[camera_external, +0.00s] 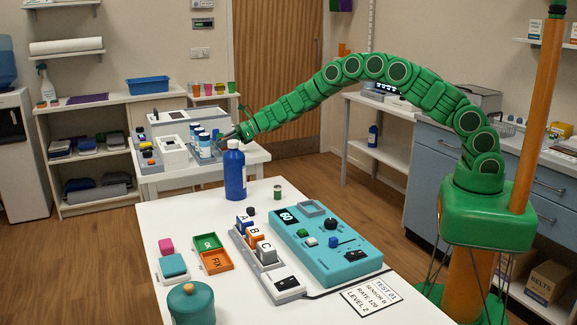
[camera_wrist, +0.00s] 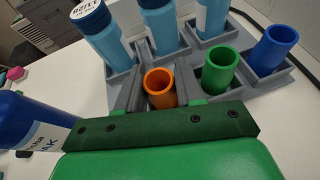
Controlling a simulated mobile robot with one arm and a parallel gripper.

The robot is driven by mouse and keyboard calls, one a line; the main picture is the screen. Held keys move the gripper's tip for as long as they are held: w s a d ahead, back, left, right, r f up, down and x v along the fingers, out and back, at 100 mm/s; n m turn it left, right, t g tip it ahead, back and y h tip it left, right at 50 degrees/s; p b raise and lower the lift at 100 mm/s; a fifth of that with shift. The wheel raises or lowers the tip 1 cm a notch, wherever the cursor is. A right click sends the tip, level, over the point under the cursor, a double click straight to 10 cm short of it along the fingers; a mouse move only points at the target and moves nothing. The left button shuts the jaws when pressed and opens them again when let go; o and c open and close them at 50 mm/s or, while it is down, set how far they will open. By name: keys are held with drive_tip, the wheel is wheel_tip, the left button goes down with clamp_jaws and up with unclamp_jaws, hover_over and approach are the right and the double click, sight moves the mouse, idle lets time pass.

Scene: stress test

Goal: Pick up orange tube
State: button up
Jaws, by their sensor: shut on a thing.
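The orange tube (camera_wrist: 160,88) shows in the wrist view, open end up, in front of the grey rack (camera_wrist: 262,84). My gripper (camera_wrist: 160,92) is shut on it, with a grey finger at each side. I cannot tell whether the tube's lower end is still in the rack; my gripper's green body hides it. In the external view my gripper (camera_external: 236,133) reaches over the far white table by the blue-labelled bottles (camera_external: 202,144). The orange tube cannot be made out there.
A green tube (camera_wrist: 219,70) and a blue tube (camera_wrist: 273,50) stand right of the orange one. Several capped light-blue bottles (camera_wrist: 104,38) stand behind. A large blue bottle (camera_external: 235,172) on the near table (camera_external: 215,297) is close to my gripper's left in the wrist view.

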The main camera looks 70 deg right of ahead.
drive_tip(key=shift+r, duration=0.65)
drive_tip(key=s+r, duration=1.1)
drive_tip(key=s, duration=0.3)
drive_tip(key=shift+d+r, duration=0.2)
drive_tip(key=shift+r, duration=0.15)
